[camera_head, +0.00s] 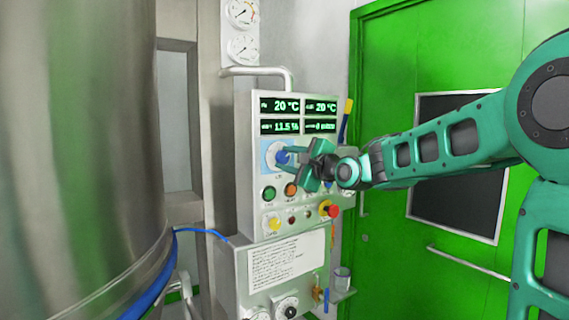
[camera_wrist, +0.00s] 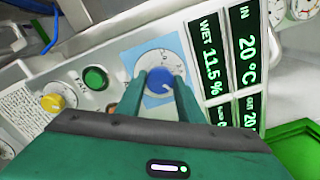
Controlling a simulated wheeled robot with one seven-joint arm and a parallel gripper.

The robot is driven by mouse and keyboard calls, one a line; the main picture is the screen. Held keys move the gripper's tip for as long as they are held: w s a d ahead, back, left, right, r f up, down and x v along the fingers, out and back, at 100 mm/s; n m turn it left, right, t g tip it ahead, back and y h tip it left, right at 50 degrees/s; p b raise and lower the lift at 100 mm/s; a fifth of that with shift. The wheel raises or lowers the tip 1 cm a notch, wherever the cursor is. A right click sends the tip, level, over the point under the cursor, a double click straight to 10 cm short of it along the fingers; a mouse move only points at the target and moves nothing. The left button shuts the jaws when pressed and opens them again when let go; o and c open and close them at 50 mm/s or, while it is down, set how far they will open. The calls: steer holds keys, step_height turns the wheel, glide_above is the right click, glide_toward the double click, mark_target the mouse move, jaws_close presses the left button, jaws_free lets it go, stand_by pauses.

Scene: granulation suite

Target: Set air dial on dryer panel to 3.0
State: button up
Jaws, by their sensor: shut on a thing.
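The dryer panel (camera_head: 246,190) is a pale grey box in the middle of the head view. Its air dial is a blue knob (camera_wrist: 162,82) on a white round scale over a light blue square plate (camera_wrist: 143,67). In the head view the knob (camera_head: 282,157) sits below the left displays. My gripper (camera_head: 287,158) reaches in from the right. In the wrist view its two green fingers (camera_wrist: 161,85) are shut on the blue knob, one on each side. The scale numbers are too small to read surely, and the fingers hide part of the scale.
Displays (camera_head: 299,116) read 20 °C twice and 11.5 %. Green (camera_head: 269,193) and orange (camera_head: 291,190) buttons, a yellow knob (camera_head: 272,223) and a red knob (camera_head: 333,210) sit below. A steel vessel (camera_head: 75,160) stands left; a green door (camera_head: 385,80) is behind my arm.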

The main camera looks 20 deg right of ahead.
steer(key=shift+d+f+m, duration=0.2)
steer(key=shift+f+m, duration=0.2)
steer(key=shift+m, duration=0.1)
steer(key=o, duration=1.1)
steer(key=shift+c, duration=0.2)
steer(key=shift+a+r, duration=0.1)
steer(key=shift+r, duration=0.05)
steer(key=shift+r, duration=0.1)
steer(key=v, duration=1)
steer(key=shift+s, duration=0.3)
